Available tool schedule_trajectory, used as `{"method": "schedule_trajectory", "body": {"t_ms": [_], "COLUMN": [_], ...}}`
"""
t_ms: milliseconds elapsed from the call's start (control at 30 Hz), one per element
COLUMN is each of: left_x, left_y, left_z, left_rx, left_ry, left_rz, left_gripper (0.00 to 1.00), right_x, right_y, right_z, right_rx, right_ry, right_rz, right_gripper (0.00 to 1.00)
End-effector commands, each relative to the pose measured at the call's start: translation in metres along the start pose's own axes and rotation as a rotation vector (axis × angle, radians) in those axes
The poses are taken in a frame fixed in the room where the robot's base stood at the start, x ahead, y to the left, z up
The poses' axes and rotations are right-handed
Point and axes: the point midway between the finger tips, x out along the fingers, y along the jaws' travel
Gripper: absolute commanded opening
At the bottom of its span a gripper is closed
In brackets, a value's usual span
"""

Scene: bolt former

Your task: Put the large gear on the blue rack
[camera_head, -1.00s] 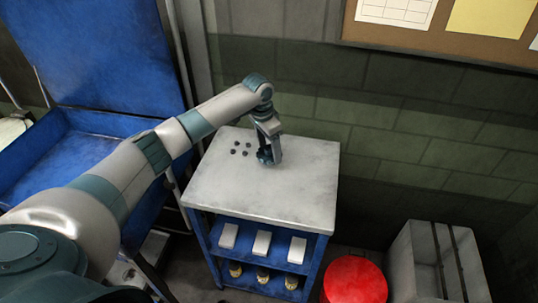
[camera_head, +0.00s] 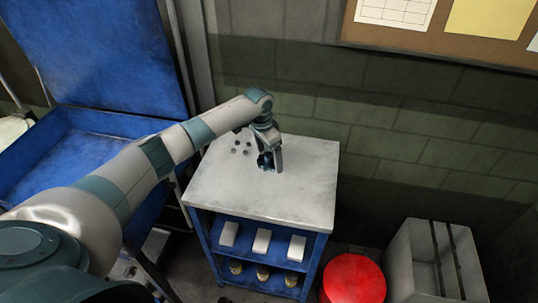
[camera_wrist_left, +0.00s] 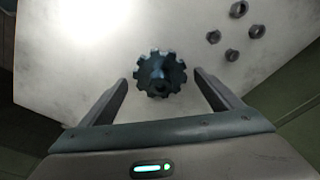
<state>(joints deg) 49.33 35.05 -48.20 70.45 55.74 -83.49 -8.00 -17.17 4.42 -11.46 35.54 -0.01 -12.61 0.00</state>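The large gear, a dark toothed wheel with a raised hub, stands on the white top in the left wrist view (camera_wrist_left: 160,72). It lies between and slightly beyond the tips of my left gripper (camera_wrist_left: 160,80). The two fingers are spread, with a gap on each side of the gear. In the head view my left gripper (camera_head: 270,164) points down at the white top and mostly covers the gear. Blue shows on a shelf unit (camera_head: 201,231) under the top and on a large tray-like structure (camera_head: 90,118) at left; I cannot tell which is the rack. My right gripper is not in view.
Several small dark nuts (camera_wrist_left: 232,55) lie on the white top (camera_head: 300,195) beside the gear. White boxes (camera_head: 262,241) and jars stand on the shelves below. A red round-topped object (camera_head: 354,279) and a grey bin (camera_head: 440,262) are at right. The top's front is clear.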

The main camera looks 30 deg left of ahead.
Motion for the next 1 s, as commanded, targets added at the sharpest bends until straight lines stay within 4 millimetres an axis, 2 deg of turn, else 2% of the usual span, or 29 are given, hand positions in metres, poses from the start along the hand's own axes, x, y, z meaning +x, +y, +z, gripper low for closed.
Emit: {"method": "schedule_trajectory", "body": {"t_ms": [267, 433, 1000], "left_x": [-0.004, -0.017, -0.108], "left_y": [0.0, -0.001, -0.001], "left_z": [0.0, -0.001, -0.001], "left_rx": [0.0, 0.0, 0.0], "left_ry": [0.001, 0.002, 0.003], "left_rz": [0.0, -0.001, -0.001], "left_gripper": [0.86, 0.86, 0.86], "right_x": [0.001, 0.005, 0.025], "right_y": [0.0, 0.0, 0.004], "right_z": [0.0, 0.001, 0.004], "right_rx": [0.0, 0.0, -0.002], "right_ry": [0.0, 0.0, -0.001], "right_rz": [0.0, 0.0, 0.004], "right_gripper": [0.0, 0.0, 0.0]}}
